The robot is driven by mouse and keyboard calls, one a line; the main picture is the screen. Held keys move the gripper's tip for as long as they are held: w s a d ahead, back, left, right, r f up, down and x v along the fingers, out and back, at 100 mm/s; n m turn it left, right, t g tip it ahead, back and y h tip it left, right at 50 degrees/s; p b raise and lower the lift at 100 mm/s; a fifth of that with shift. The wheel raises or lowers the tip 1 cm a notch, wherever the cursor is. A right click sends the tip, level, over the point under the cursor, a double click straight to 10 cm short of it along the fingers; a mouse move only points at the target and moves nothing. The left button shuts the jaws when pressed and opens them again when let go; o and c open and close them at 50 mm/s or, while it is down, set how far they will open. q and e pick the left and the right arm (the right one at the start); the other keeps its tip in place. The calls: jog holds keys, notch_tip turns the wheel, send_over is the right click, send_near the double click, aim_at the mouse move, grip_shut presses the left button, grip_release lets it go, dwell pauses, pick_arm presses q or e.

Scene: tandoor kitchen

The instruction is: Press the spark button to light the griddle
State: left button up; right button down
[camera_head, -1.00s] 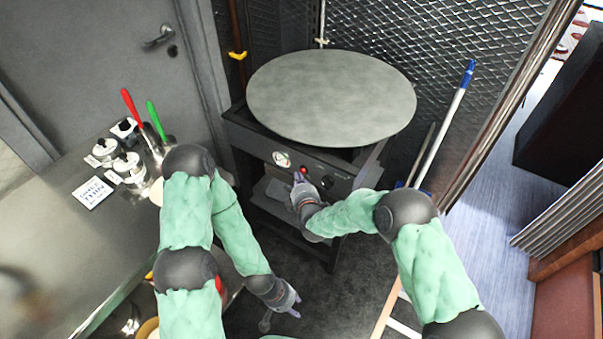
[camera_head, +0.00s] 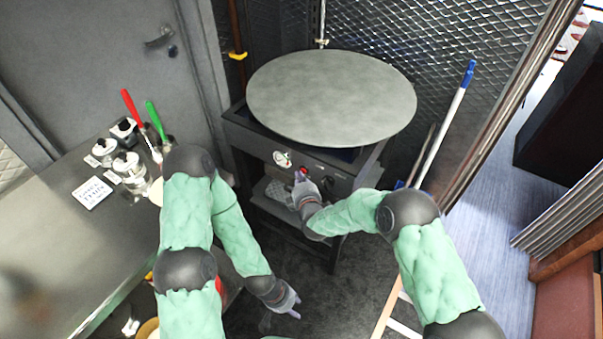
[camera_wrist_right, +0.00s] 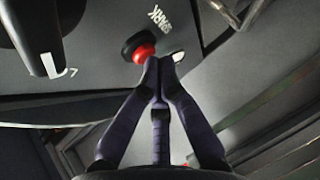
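The round griddle (camera_head: 331,98) lies flat on a dark stand, and the stand's front panel (camera_head: 250,141) carries a gauge, a knob and the red spark button (camera_head: 303,169). In the right wrist view the red button (camera_wrist_right: 144,53) has a black collar, with the word SPARK printed beside it. My right gripper (camera_head: 299,178) is at the panel, over the button's lower edge. In the wrist view its fingertips (camera_wrist_right: 159,62) are together, at or very close to the button; contact is hard to tell. My left gripper (camera_head: 296,308) hangs low over the floor, away from the griddle, its fingers too small to judge.
A black knob (camera_wrist_right: 40,35) is close by in the wrist view. A steel counter (camera_head: 50,240) with jars (camera_head: 128,165) and red- and green-handled tools stands at left. A blue-topped pole (camera_head: 446,120) leans right of the griddle.

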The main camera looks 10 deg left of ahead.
jog(key=shift+s, duration=0.1)
jog(key=shift+s+a, duration=0.3)
jog(key=shift+s, duration=0.4)
jog(key=shift+s, duration=0.15)
jog(key=s, duration=0.1)
jog(key=s+a+p, duration=0.1)
jog(key=s, duration=0.2)
jog(key=shift+s+a, duration=0.25)
jog(key=shift+a, duration=0.1)
dwell(0.5)
